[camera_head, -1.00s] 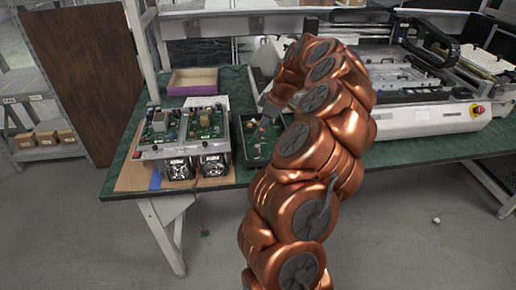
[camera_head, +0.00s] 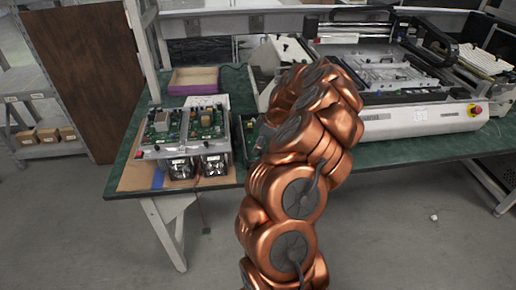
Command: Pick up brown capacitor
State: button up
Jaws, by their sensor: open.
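I cannot make out a brown capacitor for certain. A dark tray (camera_head: 241,140) lies on the green table, right of the circuit boards, and my copper arm hides most of it. Only a small grey part of my gripper (camera_head: 261,145) shows at the left edge of my arm, low over the tray area. Its fingertips are too small and too covered to show anything held. The left circuit board (camera_head: 157,132) and the right circuit board (camera_head: 207,132) carry small parts, including a tan block on the right one.
A purple-edged box (camera_head: 193,82) stands at the back left of the green table (camera_head: 420,150). A large white machine (camera_head: 415,120) with a red button fills the right side. Fan units (camera_head: 197,166) sit at the front edge on cardboard. A shelf (camera_head: 35,115) stands far left.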

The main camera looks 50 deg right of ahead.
jog(key=shift+c, duration=0.4)
jog(key=c, duration=0.9)
jog(key=shift+r+b, duration=0.8)
jog(key=shift+r, duration=0.95)
jog(key=s+a+b, duration=0.1)
jog(key=s+a, duration=0.2)
jog(key=s, duration=0.1)
jog(key=s+a+r+b, duration=0.1)
jog(key=s+a, duration=0.2)
jog(key=s, duration=0.1)
jog(key=s+a+b, duration=0.1)
jog(key=s+a, duration=0.2)
jog(key=s, duration=0.2)
jog(key=shift+a+r+b, duration=0.1)
jog(key=shift+r+b, duration=0.15)
jog(key=shift+b, duration=0.15)
jog(key=shift+r, duration=2)
